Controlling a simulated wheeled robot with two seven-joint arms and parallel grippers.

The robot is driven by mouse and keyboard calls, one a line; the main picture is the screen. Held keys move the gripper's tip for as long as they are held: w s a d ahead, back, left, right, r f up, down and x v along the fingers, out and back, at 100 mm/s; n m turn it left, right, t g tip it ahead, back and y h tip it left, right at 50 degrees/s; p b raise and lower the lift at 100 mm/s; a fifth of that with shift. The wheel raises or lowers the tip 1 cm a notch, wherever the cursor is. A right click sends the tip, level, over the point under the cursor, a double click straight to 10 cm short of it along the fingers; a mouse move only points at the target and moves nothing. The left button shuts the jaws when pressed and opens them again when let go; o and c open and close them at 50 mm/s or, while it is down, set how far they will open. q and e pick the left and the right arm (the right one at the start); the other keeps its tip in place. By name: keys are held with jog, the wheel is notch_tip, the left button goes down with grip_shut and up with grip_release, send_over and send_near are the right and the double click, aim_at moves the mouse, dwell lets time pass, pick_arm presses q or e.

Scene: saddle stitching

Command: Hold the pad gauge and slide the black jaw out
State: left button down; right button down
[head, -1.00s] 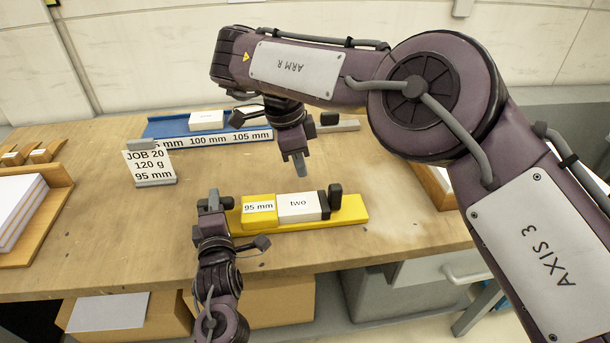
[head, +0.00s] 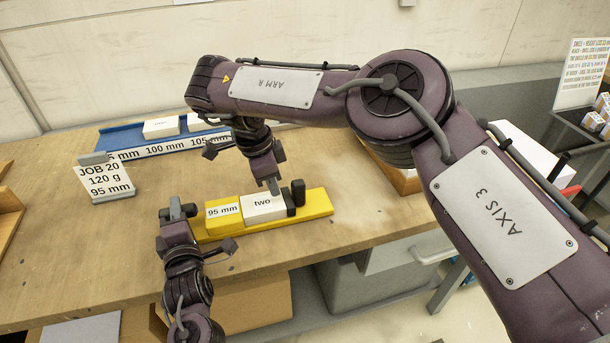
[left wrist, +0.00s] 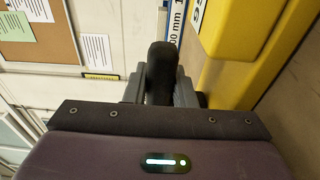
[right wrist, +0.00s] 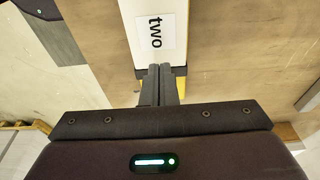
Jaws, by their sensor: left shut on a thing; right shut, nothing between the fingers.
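The yellow pad gauge (head: 318,207), labelled 95 mm, lies on the bench in the head view. A white block marked "two" (head: 263,208) sits in it, also visible in the right wrist view (right wrist: 155,20). The black jaw (head: 298,192) stands at the block's right end, with an upright black knob. My left gripper (head: 178,212) is shut on a black grip (left wrist: 161,72) at the gauge's left end. My right gripper (head: 273,187) is shut and empty, fingers pointing down by the block's right part, close to the jaw. Contact cannot be told.
A blue gauge (head: 120,140) marked with several sizes, with white blocks on it, lies at the back. A job card (head: 105,181) reading JOB 20, 120 g, 95 mm stands left. Bare bench lies right of the yellow gauge.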

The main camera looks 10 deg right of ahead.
aim_at(303, 181)
pick_arm(q)
jog(key=shift+a, duration=0.1)
pick_arm(e)
jog(key=shift+w+d, duration=0.15)
jog(key=shift+d, duration=1.75)
jog(key=shift+w+d, duration=0.15)
jog(key=shift+d, duration=1.75)
pick_arm(q)
jog(key=shift+a, duration=0.15)
pick_arm(e)
jog(key=shift+d, duration=0.35)
pick_arm(q)
jog(key=shift+f, duration=0.1)
pick_arm(e)
jog(key=shift+a+r, duration=0.45)
jog(key=shift+a, duration=0.35)
pick_arm(q)
jog(key=shift+d, duration=0.2)
pick_arm(e)
jog(key=shift+s+a+r, duration=0.1)
jog(key=shift+a+r, duration=0.2)
jog(key=shift+a, duration=0.45)
jog(key=shift+a+r, duration=0.25)
jog(key=shift+a, duration=0.5)
pick_arm(q)
jog(key=c, duration=1.6)
grip_release()
jog(key=shift+d, duration=0.1)
jog(key=shift+c, duration=0.2)
jog(key=o, duration=0.5)
